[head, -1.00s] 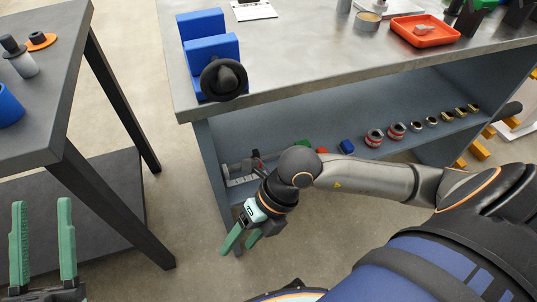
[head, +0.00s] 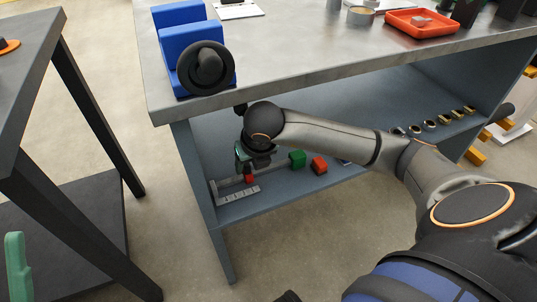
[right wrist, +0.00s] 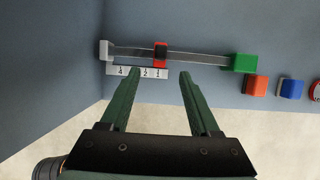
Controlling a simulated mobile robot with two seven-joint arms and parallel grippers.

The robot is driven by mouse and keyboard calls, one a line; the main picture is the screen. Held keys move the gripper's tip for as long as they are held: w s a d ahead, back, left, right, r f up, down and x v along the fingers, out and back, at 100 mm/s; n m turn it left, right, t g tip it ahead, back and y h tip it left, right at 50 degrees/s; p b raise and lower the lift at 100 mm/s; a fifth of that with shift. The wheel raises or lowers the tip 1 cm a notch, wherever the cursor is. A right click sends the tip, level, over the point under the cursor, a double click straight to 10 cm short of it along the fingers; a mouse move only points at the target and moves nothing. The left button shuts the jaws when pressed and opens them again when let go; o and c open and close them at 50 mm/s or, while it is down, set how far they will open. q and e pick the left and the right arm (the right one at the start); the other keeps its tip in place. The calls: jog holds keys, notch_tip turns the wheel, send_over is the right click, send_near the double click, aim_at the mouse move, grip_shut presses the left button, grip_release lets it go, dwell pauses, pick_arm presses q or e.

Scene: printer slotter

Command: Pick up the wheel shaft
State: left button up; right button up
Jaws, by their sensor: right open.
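On the lower shelf, a slim metal bar (right wrist: 200,55) runs from a white end piece (right wrist: 105,50) to beside a green block (right wrist: 243,63). A red-and-black piece (right wrist: 161,54) sits on it, and a white marked scale (right wrist: 140,71) lies along its near side. No part is labelled as the wheel shaft, so I cannot tell which it is. My right gripper (right wrist: 156,78) is open and empty, its fingers pointing at the bar. In the head view this gripper (head: 246,165) is partly hidden by my wrist. My left gripper (head: 18,265) shows only one finger.
A black wheel (head: 206,68) is mounted on a blue stand on the metal tabletop (head: 310,75), above the shelf. An orange-red block (right wrist: 256,85) and a blue block (right wrist: 291,88) lie right of the green block. A dark table (head: 20,115) stands at left.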

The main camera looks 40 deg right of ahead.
aim_at(248, 167)
jog(key=shift+w+d, duration=0.1)
jog(key=shift+w, duration=0.45)
jog(key=b+x, duration=0.2)
jog(key=x, duration=0.3)
jog(key=shift+c, duration=0.2)
grip_shut()
jog(key=shift+d, duration=0.1)
dwell(0.8)
